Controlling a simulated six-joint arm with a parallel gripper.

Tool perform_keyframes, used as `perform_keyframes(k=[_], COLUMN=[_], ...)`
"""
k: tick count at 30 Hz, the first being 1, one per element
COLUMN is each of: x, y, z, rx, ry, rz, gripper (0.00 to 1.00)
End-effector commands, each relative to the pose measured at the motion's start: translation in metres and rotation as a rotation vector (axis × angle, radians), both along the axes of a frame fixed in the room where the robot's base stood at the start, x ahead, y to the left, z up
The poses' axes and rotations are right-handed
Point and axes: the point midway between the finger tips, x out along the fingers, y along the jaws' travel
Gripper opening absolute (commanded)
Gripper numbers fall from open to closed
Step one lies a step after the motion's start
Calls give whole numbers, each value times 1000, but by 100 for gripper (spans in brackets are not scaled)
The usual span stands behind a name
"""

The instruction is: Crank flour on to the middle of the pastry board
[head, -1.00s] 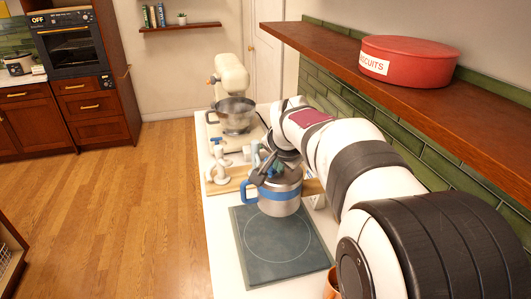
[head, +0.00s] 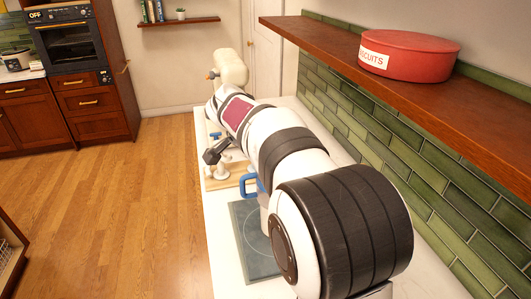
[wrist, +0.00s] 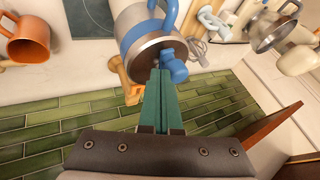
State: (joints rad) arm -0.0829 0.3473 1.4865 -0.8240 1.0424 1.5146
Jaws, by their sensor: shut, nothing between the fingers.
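The steel flour sifter (wrist: 143,35) has a blue band, a blue side handle and a blue crank knob (wrist: 174,66), seen in the wrist view. In the head view my arm hides most of it; its blue handle (head: 250,184) shows. The dark pastry board (head: 247,236) with a thin circle lies on the counter, partly behind my arm. Its corner (wrist: 88,14) is at the top of the wrist view. My gripper (wrist: 160,75) has its green fingers shut and empty, tips close beside the crank knob; I cannot tell if they touch it.
A wooden bracket (wrist: 124,80) is beside the sifter. A copper mug (wrist: 28,38) stands on the counter near the tiled wall. A stand mixer (head: 232,68) is at the far end. A wooden shelf (head: 345,68) with a red biscuit tin (head: 415,55) overhangs the counter at right.

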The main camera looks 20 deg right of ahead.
Motion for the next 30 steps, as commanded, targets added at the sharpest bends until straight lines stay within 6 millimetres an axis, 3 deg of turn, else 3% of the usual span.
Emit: perform_keyframes(k=[3, 18, 30], x=[7, 37, 63], y=[6, 18, 16], z=[-1, 0, -1], rx=[0, 1, 1], ry=[0, 0, 1], rz=[-98, -91, -91], gripper=[0, 0, 0])
